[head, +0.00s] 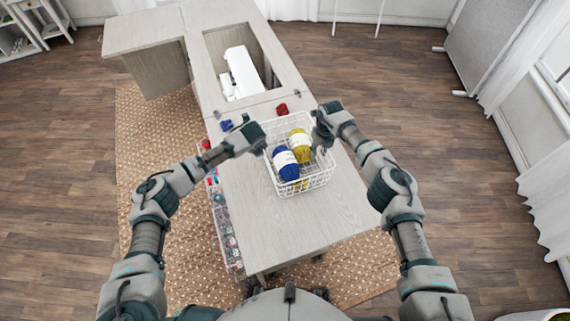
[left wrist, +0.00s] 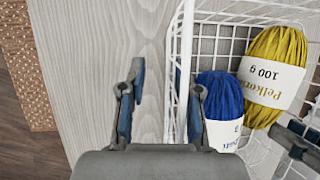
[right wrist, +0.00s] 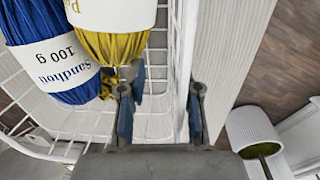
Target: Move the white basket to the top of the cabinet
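The white wire basket (head: 318,181) stands upright on the pale wooden cabinet's (head: 262,222) near worktop, with blue yarn (head: 286,165) and yellow yarn (head: 300,145) inside. My left gripper (head: 262,149) is open at the basket's left side. In the left wrist view the basket wall (left wrist: 184,60) runs between its parted fingers (left wrist: 163,105). My right gripper (head: 322,137) is at the basket's right side. In the right wrist view its fingers (right wrist: 161,105) are parted, with the basket wall (right wrist: 184,50) between them. I cannot tell whether any finger touches the wire.
A white sewing machine (head: 242,72) sits in the cabinet's recess beyond the basket. Colourful supplies (head: 224,225) fill racks along the left side. The near worktop is clear.

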